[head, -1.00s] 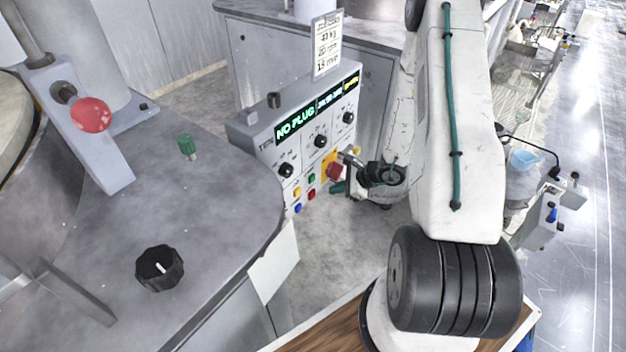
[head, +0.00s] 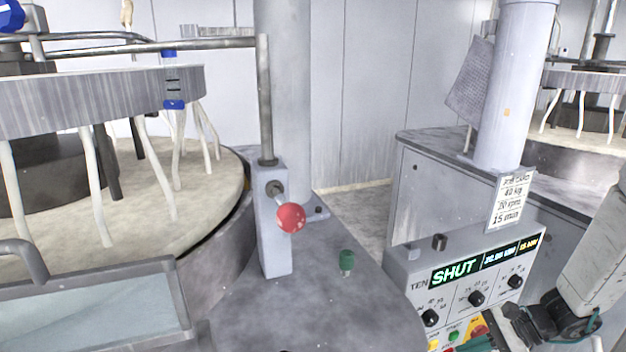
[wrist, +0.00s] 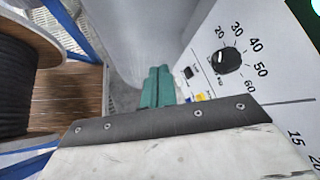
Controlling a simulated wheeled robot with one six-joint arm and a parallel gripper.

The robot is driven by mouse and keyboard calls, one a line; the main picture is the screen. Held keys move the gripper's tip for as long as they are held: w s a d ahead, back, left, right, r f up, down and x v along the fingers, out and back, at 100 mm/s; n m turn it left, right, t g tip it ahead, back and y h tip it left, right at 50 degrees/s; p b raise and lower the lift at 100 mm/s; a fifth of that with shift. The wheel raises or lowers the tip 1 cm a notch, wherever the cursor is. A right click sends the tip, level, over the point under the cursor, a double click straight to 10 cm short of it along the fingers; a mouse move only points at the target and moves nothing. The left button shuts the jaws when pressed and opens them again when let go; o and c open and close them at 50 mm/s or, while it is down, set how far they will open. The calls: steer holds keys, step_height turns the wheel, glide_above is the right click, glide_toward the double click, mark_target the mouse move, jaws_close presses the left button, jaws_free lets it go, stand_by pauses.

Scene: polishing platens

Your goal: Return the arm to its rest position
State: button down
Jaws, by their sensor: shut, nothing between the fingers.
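My white arm (head: 595,265) comes in at the right edge of the head view. My gripper (wrist: 158,88) shows teal fingers, closed together and empty, in the wrist view. In the head view its teal tip shows low at the bottom edge, in front of the lower part of the control box (head: 408,285). The box display (head: 455,271) reads SHUT in green. In the wrist view the box's white face (wrist: 262,75) with a black dial (wrist: 229,61) is to the right of the fingers. The exact gap to the face cannot be told.
A grey bench top (head: 330,305) carries a red ball-ended lever (head: 290,218) and a green plug-like piece (head: 346,262). A large round platen machine (head: 100,100) stands at left. A placard (head: 510,200) stands on the box. A dark ribbed reel (wrist: 28,85) is left in the wrist view.

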steer(key=s+a+r+n+h, duration=0.2)
steer(key=s+r+n, duration=0.3)
steer(key=r, duration=0.4)
steer(key=s+a+r+n+h, duration=0.2)
steer(key=s+r+n+h, duration=0.2)
steer(key=s+r, duration=0.3)
steer(key=s+a+r+n+h, duration=0.3)
steer(key=s+r+n, duration=0.3)
steer(key=r, duration=0.4)
steer(key=shift+s+r+g+h, duration=0.3)
steer(key=shift+s+h, duration=0.05)
steer(key=shift+h, duration=0.15)
steer(key=shift+a, duration=0.1)
stand_by(1.0)
